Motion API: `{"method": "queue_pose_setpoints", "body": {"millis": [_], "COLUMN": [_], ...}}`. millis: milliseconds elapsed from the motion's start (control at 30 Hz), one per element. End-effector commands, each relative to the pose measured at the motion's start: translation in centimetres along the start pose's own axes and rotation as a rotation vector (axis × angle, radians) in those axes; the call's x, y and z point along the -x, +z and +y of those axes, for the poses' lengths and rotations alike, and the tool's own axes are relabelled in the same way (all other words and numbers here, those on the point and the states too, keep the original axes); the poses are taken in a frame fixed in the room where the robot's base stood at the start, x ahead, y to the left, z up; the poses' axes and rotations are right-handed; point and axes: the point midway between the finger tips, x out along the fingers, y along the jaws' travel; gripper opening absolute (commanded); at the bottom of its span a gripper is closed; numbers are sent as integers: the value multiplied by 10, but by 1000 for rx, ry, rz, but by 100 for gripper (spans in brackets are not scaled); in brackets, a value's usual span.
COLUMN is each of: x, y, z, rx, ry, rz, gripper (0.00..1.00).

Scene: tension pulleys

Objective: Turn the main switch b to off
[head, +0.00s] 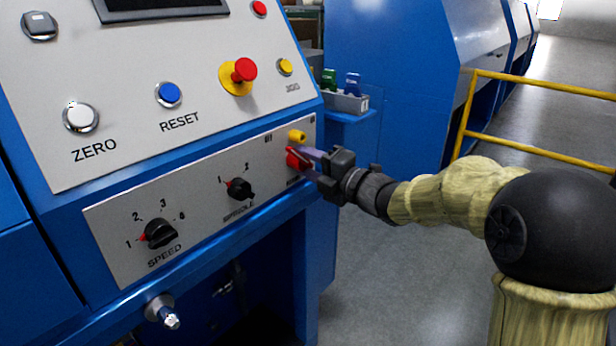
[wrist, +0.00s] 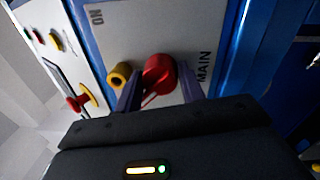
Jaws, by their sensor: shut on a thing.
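The main switch b, a red rotary knob (head: 294,157), sits at the right end of the lower white panel. In the wrist view the red knob (wrist: 158,70) stands between my two fingers, beside the printed word MAIN. My gripper (head: 307,160) reaches in from the right and is shut on the knob's handle. In the wrist view my gripper (wrist: 160,92) has a finger on each side of the red handle. The handle's exact angle against the panel marks is hard to tell. Part of the knob is hidden by the fingers.
A yellow part (head: 297,136) sticks out just above the knob. The spindle selector (head: 240,189) and speed selector (head: 160,233) are farther left. A red emergency button (head: 243,70) is above. A yellow rail (head: 540,84) stands behind my arm; grey floor is open below.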

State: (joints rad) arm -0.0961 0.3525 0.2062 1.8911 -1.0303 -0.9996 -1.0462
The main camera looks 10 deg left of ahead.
Motion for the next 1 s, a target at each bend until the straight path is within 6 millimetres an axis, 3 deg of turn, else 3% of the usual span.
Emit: {"method": "queue_pose_setpoints", "body": {"millis": [567,600,667,700,1000], "x": [-1,-1,-1,-1,-1], "y": [-6,-6,-6,-6,-4], "z": [-4,-4,-4,-4,-1], "rx": [45,45,45,45,45], "ry": [-6,-6,-6,-5,0], "rz": [16,16,17,17,13], "gripper": [0,45,57,60,60]}}
